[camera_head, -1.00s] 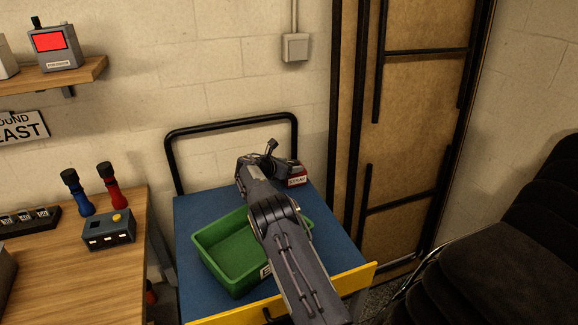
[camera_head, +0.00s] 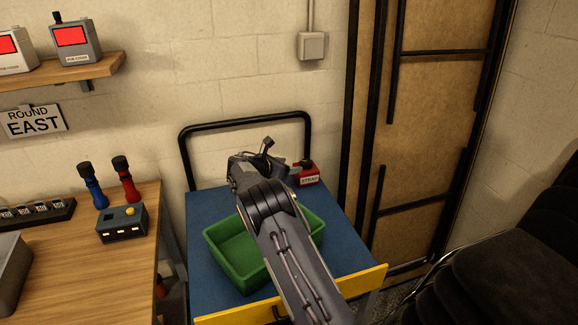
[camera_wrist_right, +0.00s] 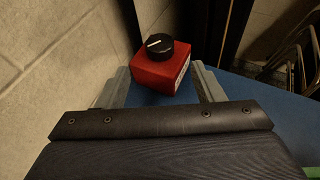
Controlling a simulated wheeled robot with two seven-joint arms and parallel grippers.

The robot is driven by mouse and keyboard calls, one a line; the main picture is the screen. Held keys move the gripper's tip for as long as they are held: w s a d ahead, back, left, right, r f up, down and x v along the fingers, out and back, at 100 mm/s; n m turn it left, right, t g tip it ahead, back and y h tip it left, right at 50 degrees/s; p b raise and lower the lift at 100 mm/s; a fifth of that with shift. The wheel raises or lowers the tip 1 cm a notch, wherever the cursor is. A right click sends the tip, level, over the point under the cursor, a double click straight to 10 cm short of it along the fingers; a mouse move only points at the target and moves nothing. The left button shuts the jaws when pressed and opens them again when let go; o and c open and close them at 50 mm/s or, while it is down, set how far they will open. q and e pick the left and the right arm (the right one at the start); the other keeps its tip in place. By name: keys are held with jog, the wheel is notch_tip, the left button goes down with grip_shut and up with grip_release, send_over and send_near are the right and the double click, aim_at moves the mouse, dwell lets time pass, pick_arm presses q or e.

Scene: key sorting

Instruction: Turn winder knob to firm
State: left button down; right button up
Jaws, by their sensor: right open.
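The winder is a red box with a STRAP label (camera_head: 308,175) at the back right of the blue cart top. In the right wrist view the red box (camera_wrist_right: 161,75) carries a round black knob (camera_wrist_right: 164,48) on top with a white pointer line. My right gripper (camera_head: 288,171) is just left of the winder in the head view. In the right wrist view its two grey fingers (camera_wrist_right: 163,86) are open, one on each side of the box, with nothing held. I cannot tell whether they touch it. The knob's markings are not readable. My left gripper is not in view.
A green bin (camera_head: 226,262) stands on the blue cart (camera_head: 204,212), partly under my right arm. The cart's black handle (camera_head: 245,121) rises behind, near the wall. A wooden table (camera_head: 85,270) with torches and a grey box is at left, stacked dark chairs (camera_head: 510,255) at right.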

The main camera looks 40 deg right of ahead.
aim_at(307, 162)
jog(key=shift+d, duration=0.1)
jog(key=d+n+t+y+b, duration=0.1)
jog(key=d+n+t, duration=0.1)
jog(key=d, duration=0.1)
jog(key=d+n+t+y+b, duration=0.1)
jog(key=d+n+t+b, duration=0.1)
jog(key=d, duration=0.2)
jog(key=d+n+t+y+b, duration=0.1)
jog(key=d+t, duration=0.1)
jog(key=d, duration=0.1)
jog(key=shift+s+d+f+n+y+b, duration=0.15)
jog(key=shift+s+f+n+y+b, duration=0.15)
jog(key=shift+f+n, duration=0.1)
jog(key=s+a+n+t+y+b, duration=0.2)
jog(key=s+n+t+y+b, duration=0.3)
jog(key=n+y, duration=0.35)
jog(key=shift+h, duration=0.25)
jog(key=p+x, duration=0.1)
jog(key=x, duration=0.2)
jog(key=p+x, duration=0.1)
jog(key=x, duration=0.2)
jog(key=shift+w+r, duration=0.15)
jog(key=shift+r, duration=0.05)
jog(key=shift+c, duration=0.4)
jog(key=c, duration=0.9)
